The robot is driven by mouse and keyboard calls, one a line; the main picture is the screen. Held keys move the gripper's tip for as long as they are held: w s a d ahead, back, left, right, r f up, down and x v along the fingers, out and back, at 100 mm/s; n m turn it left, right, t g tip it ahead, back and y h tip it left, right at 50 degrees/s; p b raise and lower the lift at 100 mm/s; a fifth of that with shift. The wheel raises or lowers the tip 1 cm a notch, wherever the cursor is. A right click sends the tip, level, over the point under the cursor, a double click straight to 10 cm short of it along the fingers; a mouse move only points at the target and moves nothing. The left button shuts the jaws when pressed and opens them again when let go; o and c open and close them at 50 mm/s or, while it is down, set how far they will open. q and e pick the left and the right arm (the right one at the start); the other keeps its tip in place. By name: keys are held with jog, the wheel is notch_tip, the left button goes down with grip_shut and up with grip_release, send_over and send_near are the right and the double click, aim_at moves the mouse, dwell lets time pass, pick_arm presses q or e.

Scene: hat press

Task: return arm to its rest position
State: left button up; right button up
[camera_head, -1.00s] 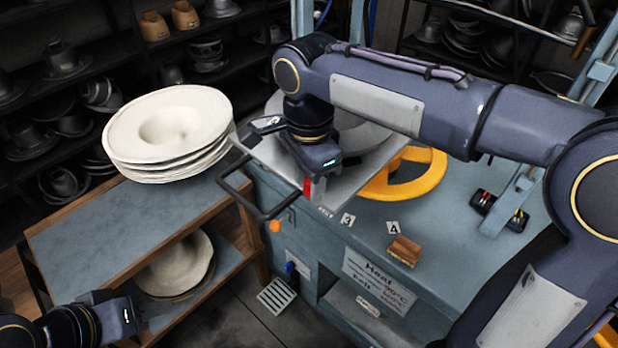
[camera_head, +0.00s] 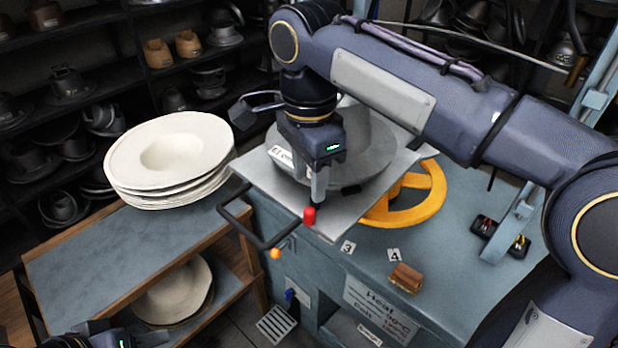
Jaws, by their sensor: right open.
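My right arm reaches in from the right. Its gripper (camera_head: 318,185) is open above the front edge of the press's metal plate (camera_head: 265,178). A red knob (camera_head: 309,215) on a dark stem shows just below the visible finger, and the gripper holds nothing that I can see. The other finger is hard to make out. A grey round hat form (camera_head: 375,150) sits on the plate, partly behind my gripper. My left gripper (camera_head: 150,338) is at the bottom left, mostly cut off by the picture edge; its fingers cannot be made out.
Stacked white hat blanks (camera_head: 165,155) stand on a wooden cart (camera_head: 75,270), with more on its lower shelf. A black bar handle (camera_head: 232,218) juts from the blue-grey press. A yellow handwheel (camera_head: 425,195) and a wooden block (camera_head: 405,278) are at right. Dark shelves fill the back.

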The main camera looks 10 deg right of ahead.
jog(key=d+n, duration=0.1)
jog(key=d, duration=0.1)
jog(key=s+d+f+n+y, duration=0.1)
jog(key=d, duration=0.1)
jog(key=s+d+f, duration=0.1)
jog(key=d, duration=0.1)
jog(key=shift+s+f+n+t+y, duration=0.1)
jog(key=shift+s+n+t+y, duration=0.05)
jog(key=shift+n+t+y, duration=0.2)
jog(key=s+d+f+n+t+y, duration=0.2)
jog(key=s+d+f+n+t, duration=0.3)
jog(key=s+f, duration=0.8)
jog(key=d+n, duration=0.2)
jog(key=n, duration=0.2)
jog(key=shift+s+d+n, duration=0.2)
jog(key=shift+n, duration=0.15)
